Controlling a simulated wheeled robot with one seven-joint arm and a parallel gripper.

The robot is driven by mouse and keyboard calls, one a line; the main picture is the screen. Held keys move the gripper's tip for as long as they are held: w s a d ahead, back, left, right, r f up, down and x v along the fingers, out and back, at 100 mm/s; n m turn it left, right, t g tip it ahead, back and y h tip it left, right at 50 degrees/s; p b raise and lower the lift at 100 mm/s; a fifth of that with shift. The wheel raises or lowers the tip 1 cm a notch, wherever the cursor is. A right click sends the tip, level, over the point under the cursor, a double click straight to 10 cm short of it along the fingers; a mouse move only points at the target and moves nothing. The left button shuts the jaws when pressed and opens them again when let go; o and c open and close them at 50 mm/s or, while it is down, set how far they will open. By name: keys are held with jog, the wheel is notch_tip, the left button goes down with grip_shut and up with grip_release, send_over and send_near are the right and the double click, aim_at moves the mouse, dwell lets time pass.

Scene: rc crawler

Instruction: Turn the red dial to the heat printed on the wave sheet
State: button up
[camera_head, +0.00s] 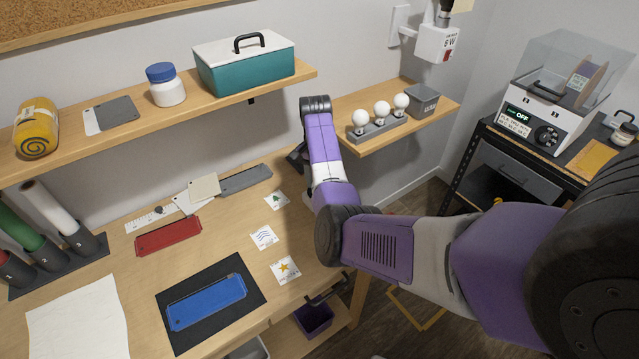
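The wave sheet (263,237) is a small white card with wavy lines, lying flat on the wooden workbench (215,225). Any heat print on it is too small to read. I cannot make out a red dial; my arm covers part of the bench's right end. My purple and grey arm reaches in from the right and bends up at the bench's right end. A dark end part, likely my gripper (297,157), shows only partly behind the forearm near the back of the bench. Its fingers are hidden.
A tree card (277,200) and a star card (285,269) lie near the wave sheet. A blue plate (207,301) lies on a black mat, a red plate (168,236) behind it. Shelves hold a teal box (245,70) and bulbs (382,110). A printer (545,115) stands right.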

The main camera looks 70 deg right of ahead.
notch_tip(320, 180, up, 8)
jog(key=shift+w+f+b, duration=0.1)
jog(key=shift+w+b, duration=0.05)
jog(key=shift+b, duration=0.6)
dwell(0.4)
